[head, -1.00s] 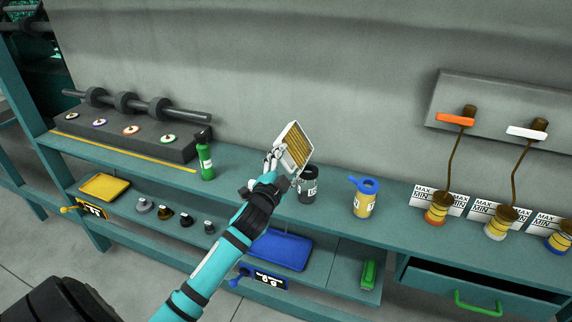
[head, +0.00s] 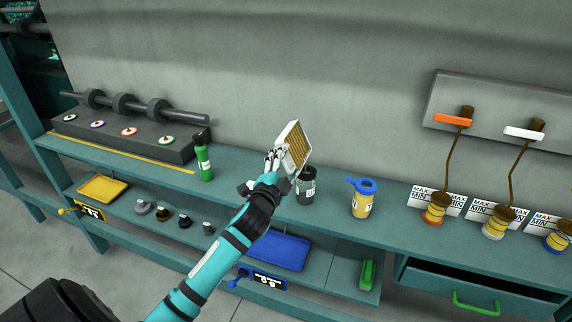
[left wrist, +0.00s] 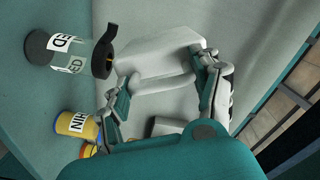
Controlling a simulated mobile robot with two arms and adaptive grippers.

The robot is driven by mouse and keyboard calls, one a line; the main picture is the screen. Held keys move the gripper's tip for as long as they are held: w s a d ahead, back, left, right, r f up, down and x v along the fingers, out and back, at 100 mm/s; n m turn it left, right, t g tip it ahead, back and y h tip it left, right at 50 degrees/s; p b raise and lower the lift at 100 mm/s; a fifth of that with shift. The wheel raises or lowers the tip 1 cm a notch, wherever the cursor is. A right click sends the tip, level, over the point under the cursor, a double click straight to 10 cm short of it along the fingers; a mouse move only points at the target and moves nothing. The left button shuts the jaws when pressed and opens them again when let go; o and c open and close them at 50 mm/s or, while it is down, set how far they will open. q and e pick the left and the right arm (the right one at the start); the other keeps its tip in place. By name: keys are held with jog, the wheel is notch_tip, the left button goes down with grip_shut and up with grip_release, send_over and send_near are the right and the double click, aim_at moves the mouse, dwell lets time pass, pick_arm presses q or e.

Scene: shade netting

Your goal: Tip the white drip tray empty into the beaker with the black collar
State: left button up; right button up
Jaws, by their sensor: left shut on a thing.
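The white drip tray (head: 306,147), with a ribbed yellow-brown inside, is held steeply tilted above the bench. My left gripper (head: 275,160) is shut on its left edge. In the left wrist view the gripper (left wrist: 160,95) has its fingers on either side of the tray (left wrist: 160,58), whose pale outside faces me. The beaker with the black collar (head: 306,190) stands upright on the bench, just below and right of the tray; the tray partly overlaps its top. In the left wrist view the clear beaker (left wrist: 80,55) shows its dark collar beside the tray. My right gripper is not in view.
A yellow beaker with a blue collar (head: 361,200) stands to the right. A green bottle (head: 203,160) stands to the left. A blue tray (head: 280,252) lies on the lower shelf. The grey wall (head: 250,70) is close behind the held tray.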

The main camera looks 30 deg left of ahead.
pick_arm(q)
jog(key=shift+d+r+m, duration=0.2)
jog(key=shift+m, duration=0.2)
jog(key=shift+w+d+r+m+p, duration=0.15)
jog(key=shift+d+m+p, duration=0.25)
jog(key=shift+m, duration=0.4)
jog(key=shift+w+d+r+m+p, duration=0.1)
jog(key=shift+d+m+p, duration=0.1)
jog(key=shift+m+p, duration=0.45)
dwell(1.1)
jog(key=shift+w+d+r+m+p, duration=0.1)
jog(key=shift+d+m+p, duration=0.35)
jog(key=shift+m, duration=0.65)
jog(key=shift+d+m+p, duration=0.3)
jog(key=shift+d+m, duration=0.1)
jog(key=shift+m, duration=0.65)
dwell(2.9)
